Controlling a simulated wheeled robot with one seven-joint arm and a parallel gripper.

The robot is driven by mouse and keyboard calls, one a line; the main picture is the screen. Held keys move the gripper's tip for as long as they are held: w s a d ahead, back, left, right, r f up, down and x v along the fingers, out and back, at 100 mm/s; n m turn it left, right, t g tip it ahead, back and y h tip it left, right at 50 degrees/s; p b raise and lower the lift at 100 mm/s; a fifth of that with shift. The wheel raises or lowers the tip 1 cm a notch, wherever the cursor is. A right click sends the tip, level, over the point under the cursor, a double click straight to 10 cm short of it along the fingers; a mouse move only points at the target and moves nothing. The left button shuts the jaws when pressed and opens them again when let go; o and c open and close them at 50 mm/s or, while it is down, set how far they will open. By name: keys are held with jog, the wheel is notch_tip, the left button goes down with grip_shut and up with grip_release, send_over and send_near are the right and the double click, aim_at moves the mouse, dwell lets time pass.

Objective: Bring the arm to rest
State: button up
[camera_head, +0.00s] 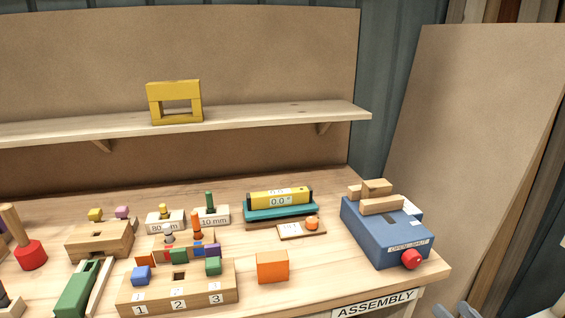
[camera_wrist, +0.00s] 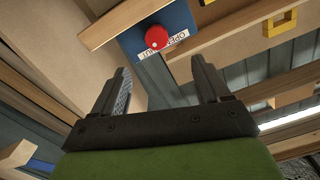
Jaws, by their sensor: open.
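My gripper (camera_wrist: 165,88) shows in the wrist view with its two dark fingers spread apart and nothing between them. Beyond the fingertips is a blue box with a red knob (camera_wrist: 157,38), apart from the fingers. In the head view only a small grey part of my arm shows at the bottom right corner, in front of the bench. The same blue box (camera_head: 375,230) stands at the right end of the bench in the head view, with wooden pieces on top.
The wooden bench (camera_head: 335,262) holds a numbered block (camera_head: 190,292), an orange cube (camera_head: 272,266), a teal-and-yellow level (camera_head: 280,204) and several small blocks. A shelf (camera_head: 250,118) above carries a yellow frame (camera_head: 175,84). A brown panel (camera_head: 470,130) leans at the right.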

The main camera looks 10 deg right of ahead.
jog(key=w+a+r+n+g+y+p, duration=0.25)
jog(key=a+g, duration=0.35)
jog(key=a, duration=0.5)
jog(key=w+a+r+n+g+y+p, duration=0.15)
jog(key=a+r+n+g+p, duration=0.35)
jog(key=a, duration=0.6)
jog(key=s+a+r+m+h+p, duration=0.2)
jog(key=s+a+r, duration=0.2)
jog(key=s+r, duration=0.3)
jog(key=s+a+r+m+g+h+p, duration=0.1)
jog(key=s+a+r+m+h, duration=0.1)
jog(key=s+r, duration=0.5)
jog(key=shift+s+a+r+m+h+p, duration=0.25)
jog(key=shift+s+a+m+h+p, duration=0.2)
jog(key=shift+a, duration=0.6)
